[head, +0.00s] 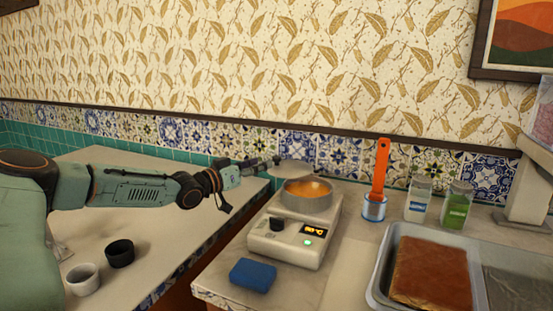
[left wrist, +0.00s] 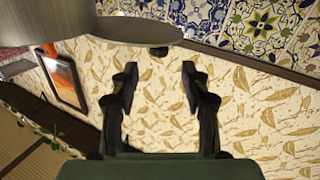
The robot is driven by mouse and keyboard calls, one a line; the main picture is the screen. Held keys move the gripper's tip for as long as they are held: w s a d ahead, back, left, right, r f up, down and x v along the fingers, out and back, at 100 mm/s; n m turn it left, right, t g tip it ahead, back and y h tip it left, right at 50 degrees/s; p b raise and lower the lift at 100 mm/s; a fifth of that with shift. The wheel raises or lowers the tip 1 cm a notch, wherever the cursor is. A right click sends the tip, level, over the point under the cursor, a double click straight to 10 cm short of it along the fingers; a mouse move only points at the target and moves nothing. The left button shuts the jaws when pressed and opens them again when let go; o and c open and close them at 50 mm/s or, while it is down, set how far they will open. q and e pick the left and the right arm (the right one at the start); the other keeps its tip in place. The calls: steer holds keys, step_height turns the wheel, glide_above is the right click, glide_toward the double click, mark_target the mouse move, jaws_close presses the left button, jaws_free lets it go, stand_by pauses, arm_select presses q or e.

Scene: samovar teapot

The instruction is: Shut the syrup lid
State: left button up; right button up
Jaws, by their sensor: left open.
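The syrup pot (head: 307,203), a round grey metal pot with orange syrup inside, sits on a cream warmer (head: 290,240) with a black knob and a lit display. Its grey lid (head: 292,170) stands open, raised at the pot's back left, so the syrup shows. My left gripper (head: 268,162) is just left of the lid; I cannot tell whether it touches. In the left wrist view, my left gripper (left wrist: 158,80) has its fingers apart with nothing between them. A grey rounded surface (left wrist: 135,30) fills the top there, probably the lid or pot. My right gripper is not in view.
A blue sponge (head: 253,274) lies before the warmer. Right of it stand a metal cup with an orange-handled tool (head: 381,170), two jars (head: 458,207) and a metal tray (head: 378,280) of brown slab. Two small cups (head: 120,254) stand on the left counter. A gap separates the counters.

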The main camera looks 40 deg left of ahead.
mark_target(277, 157)
arm_select(q)
steer(key=w+b, duration=0.1)
steer(key=w+m+b, duration=0.1)
steer(key=b, duration=0.1)
steer(key=w+m+b, duration=0.1)
steer(key=b, duration=0.1)
steer(key=shift+w+d+f, duration=0.15)
steer(key=shift+w+f, duration=0.1)
steer(key=shift+w, duration=0.15)
steer(key=shift+w+d+b, duration=0.2)
steer(key=shift+w+b, duration=0.35)
steer(key=shift+w, duration=0.25)
steer(key=shift+w+r+b, duration=0.2)
steer(key=shift+w+b, duration=0.3)
steer(key=shift+w, duration=0.7)
jaws_close()
